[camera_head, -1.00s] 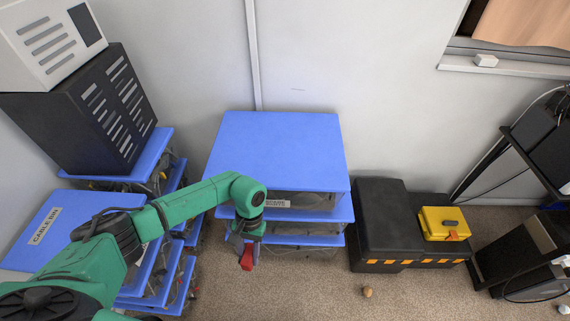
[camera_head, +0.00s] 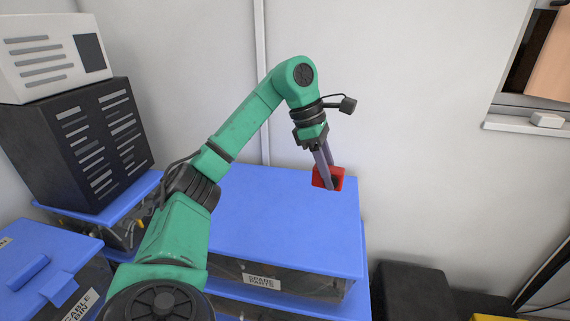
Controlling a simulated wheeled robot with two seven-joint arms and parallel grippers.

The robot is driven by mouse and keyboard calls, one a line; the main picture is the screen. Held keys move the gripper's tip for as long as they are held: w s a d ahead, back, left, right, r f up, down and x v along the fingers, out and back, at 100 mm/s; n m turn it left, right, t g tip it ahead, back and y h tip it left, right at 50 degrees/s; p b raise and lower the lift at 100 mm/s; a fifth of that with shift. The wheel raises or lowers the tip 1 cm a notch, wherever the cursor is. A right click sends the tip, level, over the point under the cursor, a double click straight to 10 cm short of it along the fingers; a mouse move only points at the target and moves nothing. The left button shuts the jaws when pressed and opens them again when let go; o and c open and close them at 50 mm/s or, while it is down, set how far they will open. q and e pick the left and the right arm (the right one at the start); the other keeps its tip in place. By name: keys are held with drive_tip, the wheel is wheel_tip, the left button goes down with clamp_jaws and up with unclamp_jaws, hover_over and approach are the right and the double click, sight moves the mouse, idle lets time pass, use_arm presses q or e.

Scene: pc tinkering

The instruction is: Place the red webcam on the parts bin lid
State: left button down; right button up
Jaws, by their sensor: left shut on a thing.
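The red webcam (camera_head: 321,178) is a small red block with a dark part. My left gripper (camera_head: 327,176) points down and is shut on it. The webcam shows over the far right part of the blue parts bin lid (camera_head: 270,237), which tops a clear bin with a "spare parts" label (camera_head: 261,281). I cannot tell whether the webcam touches the lid or hangs just above it. The gripper fingers hide part of it. My right gripper is not in view.
The lid's top is otherwise bare. To the left stand a black vented case (camera_head: 80,145) with a white box (camera_head: 55,55) on it and the cable bin (camera_head: 50,260). A black case (camera_head: 410,290) is at lower right. The wall is close behind.

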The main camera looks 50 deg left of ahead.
use_arm(q)
drive_tip(key=shift+a+r+n, duration=0.4)
drive_tip(key=shift+n, duration=0.2)
drive_tip(key=shift+a+f+b, duration=0.1)
drive_tip(key=shift+f+b, duration=0.2)
drive_tip(key=shift+b, duration=0.25)
drive_tip(key=b, duration=0.5)
hover_over(323, 240)
drive_tip(key=s+a, duration=0.1)
wheel_tip(323, 240, down, 11)
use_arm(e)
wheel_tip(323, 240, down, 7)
use_arm(q)
wheel_tip(323, 240, down, 8)
drive_tip(key=shift+a+r+b, duration=0.1)
drive_tip(key=shift+r+b, duration=0.15)
drive_tip(key=shift+b, duration=1)
drive_tip(key=shift+f, duration=0.1)
drive_tip(key=c, duration=0.5)
unclamp_jaws()
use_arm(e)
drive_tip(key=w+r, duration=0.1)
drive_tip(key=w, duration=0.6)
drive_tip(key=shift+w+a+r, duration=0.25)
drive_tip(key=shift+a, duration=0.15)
